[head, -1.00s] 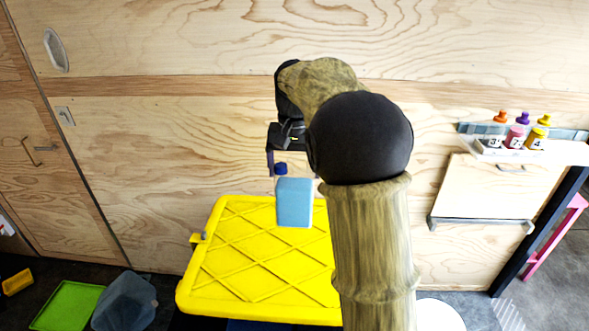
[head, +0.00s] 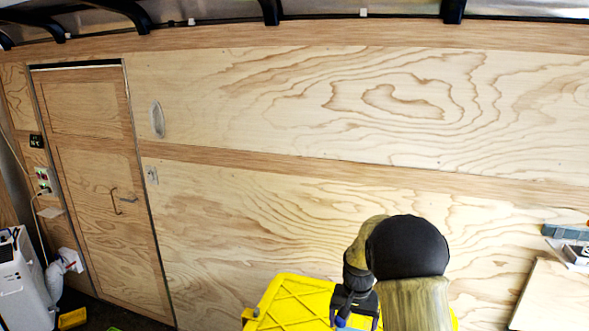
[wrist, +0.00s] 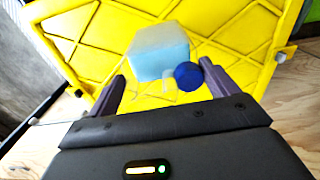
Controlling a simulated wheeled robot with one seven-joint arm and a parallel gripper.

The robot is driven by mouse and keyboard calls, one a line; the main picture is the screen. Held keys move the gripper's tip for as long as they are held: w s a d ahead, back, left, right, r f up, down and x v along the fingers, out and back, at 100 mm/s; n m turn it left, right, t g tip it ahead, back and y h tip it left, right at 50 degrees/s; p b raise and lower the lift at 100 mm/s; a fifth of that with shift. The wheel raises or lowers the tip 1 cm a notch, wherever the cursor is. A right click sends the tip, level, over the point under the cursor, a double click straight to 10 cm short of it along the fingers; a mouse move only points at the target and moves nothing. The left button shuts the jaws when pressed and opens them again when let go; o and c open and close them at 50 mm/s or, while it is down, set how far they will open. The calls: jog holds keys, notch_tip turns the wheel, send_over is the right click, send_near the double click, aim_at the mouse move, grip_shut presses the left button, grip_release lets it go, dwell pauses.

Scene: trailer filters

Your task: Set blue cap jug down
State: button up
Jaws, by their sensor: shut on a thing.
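The jug (wrist: 160,52) has a light blue body and a dark blue cap (wrist: 188,75). In the wrist view it lies between the two fingers of my gripper (wrist: 163,84), which is shut on it near its cap end. The yellow lid (wrist: 75,25) with raised diagonal ribs is behind the jug. I cannot tell whether the jug's base touches the lid. In the head view my gripper (head: 352,310) is at the bottom edge, in front of the yellow lid (head: 290,300). Only a bit of blue shows under it there; the jug's body is out of frame.
A plywood wall (head: 250,220) stands behind the lid. A door (head: 100,190) and a white appliance (head: 20,280) are at the left. A shelf edge with a light board (head: 550,295) is at the right. The lid's visible left part is clear.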

jog(key=f, duration=0.2)
jog(key=s+f, duration=0.1)
jog(key=f, duration=0.1)
jog(key=shift+f, duration=0.35)
